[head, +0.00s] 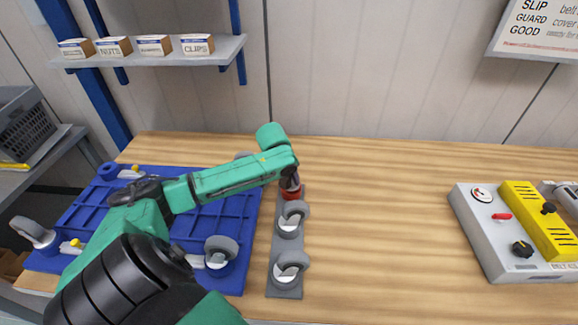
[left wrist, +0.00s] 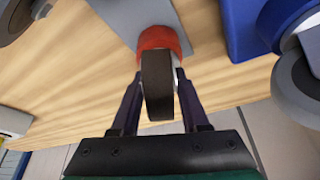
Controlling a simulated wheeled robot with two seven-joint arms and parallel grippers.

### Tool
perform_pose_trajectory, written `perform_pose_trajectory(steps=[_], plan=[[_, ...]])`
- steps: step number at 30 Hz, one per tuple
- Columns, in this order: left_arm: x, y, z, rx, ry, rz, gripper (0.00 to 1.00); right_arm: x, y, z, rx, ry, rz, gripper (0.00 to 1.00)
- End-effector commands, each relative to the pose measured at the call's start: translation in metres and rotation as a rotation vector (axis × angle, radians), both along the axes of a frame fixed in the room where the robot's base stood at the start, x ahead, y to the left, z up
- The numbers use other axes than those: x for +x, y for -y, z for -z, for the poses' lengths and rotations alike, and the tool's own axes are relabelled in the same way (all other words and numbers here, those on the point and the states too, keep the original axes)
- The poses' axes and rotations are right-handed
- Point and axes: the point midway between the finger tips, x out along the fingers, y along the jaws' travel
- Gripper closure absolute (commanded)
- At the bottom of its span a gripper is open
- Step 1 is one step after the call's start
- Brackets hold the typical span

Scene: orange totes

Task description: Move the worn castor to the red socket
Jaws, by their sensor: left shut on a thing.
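My left gripper (head: 290,183) is at the far end of the grey strip (head: 283,283), over the red socket (head: 291,194). In the left wrist view the gripper (left wrist: 157,100) is shut on the worn castor (left wrist: 157,88), with its dark brown wheel between the two fingers. The castor's fork end meets the red socket (left wrist: 160,38) in that view. I cannot tell how deep it sits. In the head view the gripper hides most of this castor. My right gripper is not in view.
A blue tray (head: 226,279) with more castors lies left, partly under my left arm. A grey control box (head: 477,238) and a yellow one (head: 537,213) stand right. The table between is clear.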

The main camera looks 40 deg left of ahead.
Motion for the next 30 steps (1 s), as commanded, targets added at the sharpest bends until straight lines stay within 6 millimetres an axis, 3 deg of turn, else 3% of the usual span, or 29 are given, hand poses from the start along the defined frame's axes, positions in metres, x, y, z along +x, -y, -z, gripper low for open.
perform_pose_trajectory(steps=[23, 24, 26, 27, 30], plan=[[0.0003, 0.0, 0.0035, 0.001, 0.002, 0.0, 1.0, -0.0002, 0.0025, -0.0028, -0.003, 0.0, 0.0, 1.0], [0.0003, 0.0, 0.0037, 0.001, 0.002, 0.0, 0.48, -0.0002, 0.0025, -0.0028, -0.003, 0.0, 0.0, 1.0], [0.0003, 0.0, 0.0036, 0.001, 0.002, 0.0, 0.25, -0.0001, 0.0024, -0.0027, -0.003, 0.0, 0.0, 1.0], [0.0002, 0.0001, 0.0037, 0.001, 0.001, 0.0, 0.2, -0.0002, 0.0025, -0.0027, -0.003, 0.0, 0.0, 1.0], [0.0001, 0.0002, 0.0039, 0.001, 0.001, 0.0, 0.2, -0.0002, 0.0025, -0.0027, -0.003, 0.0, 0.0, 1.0]])
